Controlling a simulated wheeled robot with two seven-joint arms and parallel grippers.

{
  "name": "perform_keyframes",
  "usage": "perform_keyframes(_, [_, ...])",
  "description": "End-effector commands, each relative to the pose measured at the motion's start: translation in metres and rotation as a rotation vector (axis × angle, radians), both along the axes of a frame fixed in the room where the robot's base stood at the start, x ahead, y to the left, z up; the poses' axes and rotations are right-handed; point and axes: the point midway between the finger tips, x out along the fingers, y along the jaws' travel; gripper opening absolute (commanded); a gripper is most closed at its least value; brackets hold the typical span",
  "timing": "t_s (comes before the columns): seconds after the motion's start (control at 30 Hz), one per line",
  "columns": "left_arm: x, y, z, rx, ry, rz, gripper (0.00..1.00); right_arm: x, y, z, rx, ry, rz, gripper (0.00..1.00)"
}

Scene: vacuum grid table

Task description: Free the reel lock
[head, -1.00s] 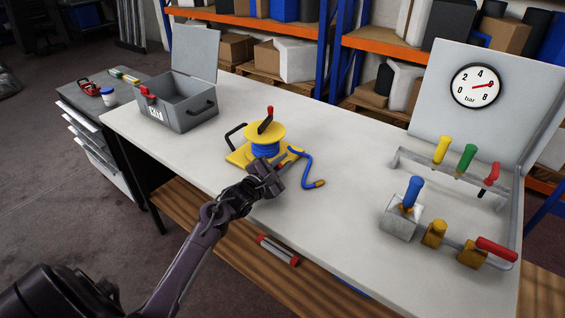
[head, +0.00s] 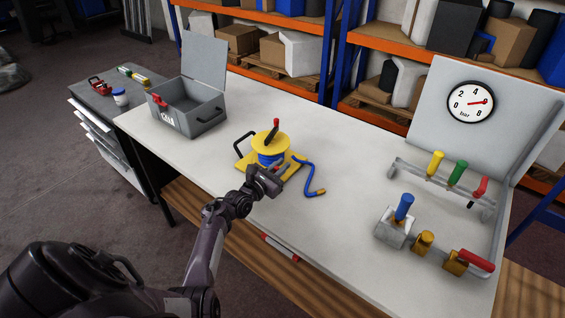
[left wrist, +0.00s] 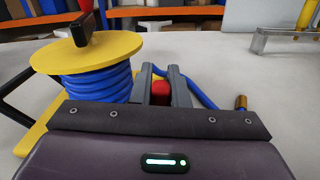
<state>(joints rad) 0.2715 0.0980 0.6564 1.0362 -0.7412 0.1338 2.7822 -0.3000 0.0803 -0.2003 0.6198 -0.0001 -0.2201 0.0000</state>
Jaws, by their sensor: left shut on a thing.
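The hose reel has a yellow top disc (head: 270,142), blue hose wound on its drum, a yellow base plate (head: 285,173) and a black handle at its left. It stands upright on the grey table. My left gripper (head: 281,174) is at the near right side of the reel, low by the base. In the left wrist view my left gripper (left wrist: 161,76) is shut on a red knob (left wrist: 160,92), which appears to be the reel lock. The knob is mostly hidden by the fingers. A black crank with a red grip (head: 276,125) stands on the disc. My right gripper is not in view.
The loose blue hose end (head: 310,180) lies right of the reel. A grey open toolbox (head: 205,118) stands at the back left. A gauge panel (head: 440,120) and several coloured valve levers stand at the right. The table between reel and valves is clear.

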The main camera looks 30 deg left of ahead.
Motion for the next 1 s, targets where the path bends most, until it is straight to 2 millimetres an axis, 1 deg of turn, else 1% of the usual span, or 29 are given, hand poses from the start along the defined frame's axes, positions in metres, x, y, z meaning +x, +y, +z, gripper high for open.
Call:
perform_keyframes(0.03, [0.0003, 0.0011, 0.0024, -0.027, 0.002, 0.001, 0.00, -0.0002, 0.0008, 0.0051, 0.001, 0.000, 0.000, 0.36])
perform_keyframes(0.3, [0.0004, 0.0049, 0.0006, -0.116, 0.010, 0.001, 0.00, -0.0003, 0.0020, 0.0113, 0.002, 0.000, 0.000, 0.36])
perform_keyframes(0.83, [0.0004, 0.0063, -0.0003, -0.136, 0.012, 0.001, 0.00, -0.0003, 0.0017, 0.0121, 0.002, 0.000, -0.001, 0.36])
perform_keyframes(0.87, [0.0004, 0.0063, -0.0003, -0.136, 0.011, 0.002, 0.18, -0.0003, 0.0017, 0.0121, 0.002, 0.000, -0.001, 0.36])
perform_keyframes(1.0, [0.0003, 0.0065, -0.0002, -0.135, 0.011, 0.002, 0.36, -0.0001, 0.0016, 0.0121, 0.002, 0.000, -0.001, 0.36])
